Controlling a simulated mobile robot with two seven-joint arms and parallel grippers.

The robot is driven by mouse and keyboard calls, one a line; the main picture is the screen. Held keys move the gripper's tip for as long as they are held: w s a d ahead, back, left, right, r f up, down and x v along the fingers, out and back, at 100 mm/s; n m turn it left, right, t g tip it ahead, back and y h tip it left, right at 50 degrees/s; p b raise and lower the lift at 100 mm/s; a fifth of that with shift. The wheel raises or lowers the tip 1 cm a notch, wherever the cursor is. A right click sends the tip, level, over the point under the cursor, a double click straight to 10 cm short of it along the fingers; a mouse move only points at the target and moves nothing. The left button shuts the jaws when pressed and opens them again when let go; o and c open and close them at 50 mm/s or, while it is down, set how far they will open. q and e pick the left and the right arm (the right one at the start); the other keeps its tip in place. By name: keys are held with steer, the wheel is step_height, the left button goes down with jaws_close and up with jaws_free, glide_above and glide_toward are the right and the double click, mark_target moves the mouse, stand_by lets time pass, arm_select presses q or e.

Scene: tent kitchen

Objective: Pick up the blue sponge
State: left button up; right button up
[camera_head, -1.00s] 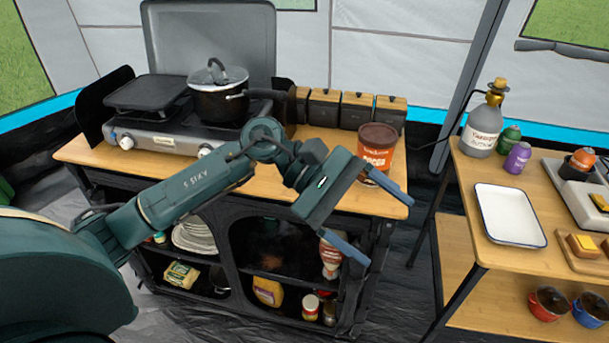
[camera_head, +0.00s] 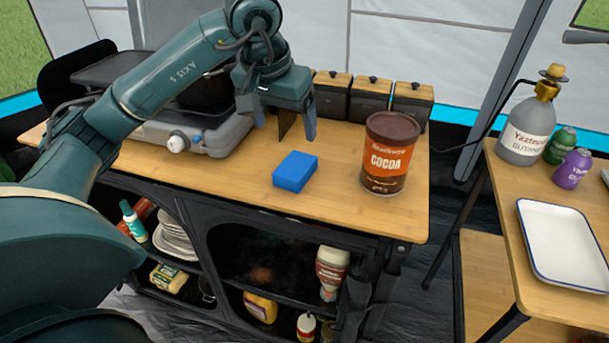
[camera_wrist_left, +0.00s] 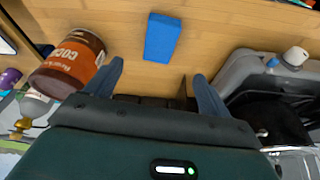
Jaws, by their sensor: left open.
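The blue sponge (camera_head: 295,171) lies flat on the wooden counter, between the stove and the cocoa tin. It also shows in the left wrist view (camera_wrist_left: 162,38), ahead of the fingertips and between their lines. My left gripper (camera_head: 281,132) is open and empty, pointing down above the counter, behind the sponge and apart from it. Its two fingers show in the left wrist view (camera_wrist_left: 158,72) with a wide gap. My right gripper is not in view.
The cocoa tin (camera_head: 389,154) stands right of the sponge. The stove (camera_head: 190,135) is to the left, with a pot partly hidden by my arm. Several dark canisters (camera_head: 370,97) with wooden lids stand behind. The counter (camera_head: 335,208) in front of the sponge is clear.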

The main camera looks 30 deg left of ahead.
arm_select(q)
glide_above(294, 166)
steer(key=s, duration=0.2)
step_height(294, 166, down, 7)
steer(key=shift+w+d+r, duration=0.1)
steer(key=shift+x, duration=3)
steer(key=shift+b, duration=0.3)
steer(key=shift+c, duration=0.3)
steer(key=c, duration=1)
